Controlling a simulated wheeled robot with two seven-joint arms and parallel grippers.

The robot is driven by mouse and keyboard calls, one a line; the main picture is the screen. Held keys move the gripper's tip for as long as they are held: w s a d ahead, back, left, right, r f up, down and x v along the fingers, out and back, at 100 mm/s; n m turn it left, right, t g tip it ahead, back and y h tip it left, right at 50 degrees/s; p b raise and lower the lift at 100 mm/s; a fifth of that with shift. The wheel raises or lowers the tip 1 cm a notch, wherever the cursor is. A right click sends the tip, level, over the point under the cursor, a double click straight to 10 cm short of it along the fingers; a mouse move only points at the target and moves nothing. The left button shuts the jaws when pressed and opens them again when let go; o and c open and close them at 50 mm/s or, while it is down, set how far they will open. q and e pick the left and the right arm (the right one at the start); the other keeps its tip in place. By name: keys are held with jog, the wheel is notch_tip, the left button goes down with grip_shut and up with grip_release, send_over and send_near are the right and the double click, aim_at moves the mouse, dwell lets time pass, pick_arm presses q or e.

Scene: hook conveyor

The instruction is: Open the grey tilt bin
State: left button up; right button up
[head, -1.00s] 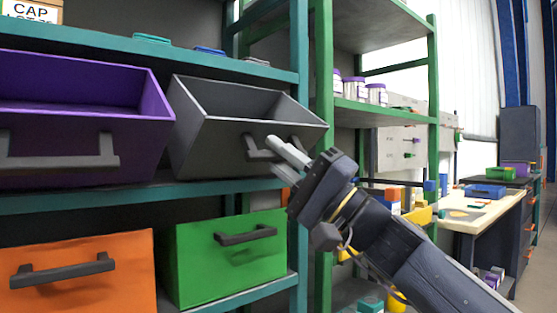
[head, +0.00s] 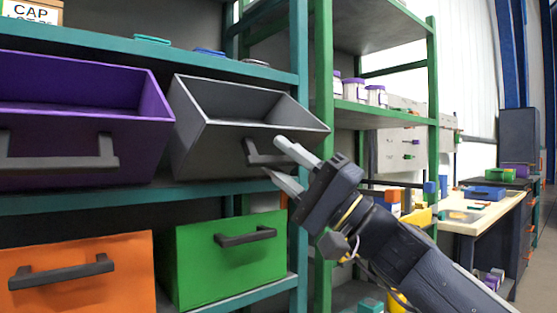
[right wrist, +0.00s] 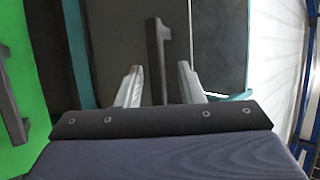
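The grey tilt bin (head: 222,140) is on the upper shelf in the head view, tipped forward with its open top and inside showing. Its dark handle (head: 258,154) is on the front face, partly hidden by my gripper. My right gripper (head: 274,159) is at the handle with its fingers spread apart. In the right wrist view the handle (right wrist: 155,55) stands between the two fingers of the right gripper (right wrist: 159,70), with a gap visible on each side. My left gripper is not in view.
A purple bin (head: 75,125), also tipped open, is left of the grey one. Below are an orange bin (head: 85,285) and a green bin (head: 215,270), both shut. A green shelf post (head: 322,200) stands close to the right of the grey bin.

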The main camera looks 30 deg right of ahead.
jog(key=v, duration=0.6)
jog(key=shift+s+d+f, duration=0.15)
jog(key=shift+s+f, duration=0.1)
jog(key=shift+f, duration=0.05)
jog(key=a+f+n+g+h, duration=0.1)
jog(key=a+f+g, duration=0.35)
jog(key=f, duration=0.65)
jog(key=a+f+n+g+h, duration=0.2)
jog(key=a+f+g, duration=0.3)
jog(key=f, duration=0.6)
jog(key=s+a+f+n+g+h, duration=0.1)
jog(key=s+f+n+g+h, duration=0.25)
jog(key=f, duration=0.95)
jog(key=s+a+f+g+h, duration=0.15)
jog(key=s+f+h, duration=0.25)
jog(key=s+f, duration=0.55)
jog(key=w+r+p, duration=0.3)
jog(key=r+p, duration=3.1)
jog(key=p, duration=0.2)
jog(key=shift+w+d+g+y+p, duration=0.15)
jog(key=shift+d+g+y+p, duration=0.2)
jog(key=shift+d+g, duration=0.1)
